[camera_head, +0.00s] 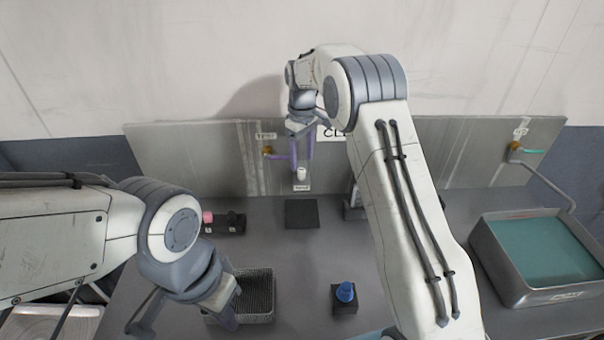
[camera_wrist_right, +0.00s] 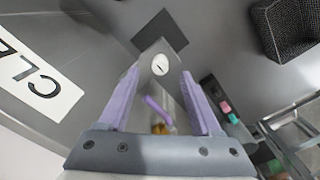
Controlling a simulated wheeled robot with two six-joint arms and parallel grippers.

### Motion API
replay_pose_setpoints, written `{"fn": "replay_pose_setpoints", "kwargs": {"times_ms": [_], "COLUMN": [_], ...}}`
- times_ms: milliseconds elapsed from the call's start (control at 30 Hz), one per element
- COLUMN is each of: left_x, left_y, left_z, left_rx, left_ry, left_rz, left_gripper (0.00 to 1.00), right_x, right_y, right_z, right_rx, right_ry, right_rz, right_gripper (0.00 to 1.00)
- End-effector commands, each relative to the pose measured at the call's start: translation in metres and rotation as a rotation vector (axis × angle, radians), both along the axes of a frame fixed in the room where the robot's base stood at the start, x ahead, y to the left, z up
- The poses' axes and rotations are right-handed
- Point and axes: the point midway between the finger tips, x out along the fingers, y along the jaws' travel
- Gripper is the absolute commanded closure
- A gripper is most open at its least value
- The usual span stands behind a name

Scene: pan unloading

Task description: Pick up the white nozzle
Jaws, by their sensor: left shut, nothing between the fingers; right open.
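The white nozzle (camera_head: 301,173) stands upright on a small grey stand by the back panel, below my right gripper (camera_head: 301,155). In the right wrist view the white nozzle (camera_wrist_right: 160,65) shows as a round white top with a dark slit, just beyond and between the fingertips. My right gripper (camera_wrist_right: 158,78) is open, its purple fingers pointing down, with nothing held. Whether a finger touches the nozzle I cannot tell. My left gripper (camera_head: 229,316) is shut and empty, low at the left by the mesh basket, partly hidden by its own wrist.
A mesh basket (camera_head: 260,296), a blue piece on a black block (camera_head: 345,306), and a black holder with a pink piece (camera_head: 207,217) stand on the table. A dark square (camera_head: 301,213) lies before the nozzle. A purple-tipped tap (camera_head: 270,153) is close left. A teal-filled tray (camera_head: 492,262) is right.

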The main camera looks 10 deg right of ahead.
Motion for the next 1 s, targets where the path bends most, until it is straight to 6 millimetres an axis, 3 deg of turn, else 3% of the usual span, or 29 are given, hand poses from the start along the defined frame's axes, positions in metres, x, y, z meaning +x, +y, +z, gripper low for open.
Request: {"fn": "replay_pose_setpoints", "kwargs": {"times_ms": [200,333,633,800,1000], "left_x": [0.000,0.000,0.000,0.000,0.000], "left_y": [0.000,0.000,0.000,0.000,0.000], "left_z": [0.024,0.028,0.028,0.028,0.028], "left_rx": [0.000,0.000,0.000,0.000,0.000], "left_ry": [0.000,0.000,0.000,0.000,0.000], "left_rz": [-0.003,-0.005,-0.005,-0.005,-0.005], "left_gripper": [1.00,1.00,1.00,1.00,1.00], "right_x": [-0.001,0.000,0.000,0.000,0.000], "right_y": [0.001,0.001,0.001,0.001,0.001], "right_z": [-0.026,-0.044,-0.051,-0.051,-0.051], "right_rx": [0.000,0.000,0.000,0.000,0.000], "right_ry": [0.007,0.004,0.000,0.000,0.000], "right_rz": [0.000,0.000,0.000,0.000,0.000], "right_gripper": [0.35,0.35,0.35,1.00,1.00]}}
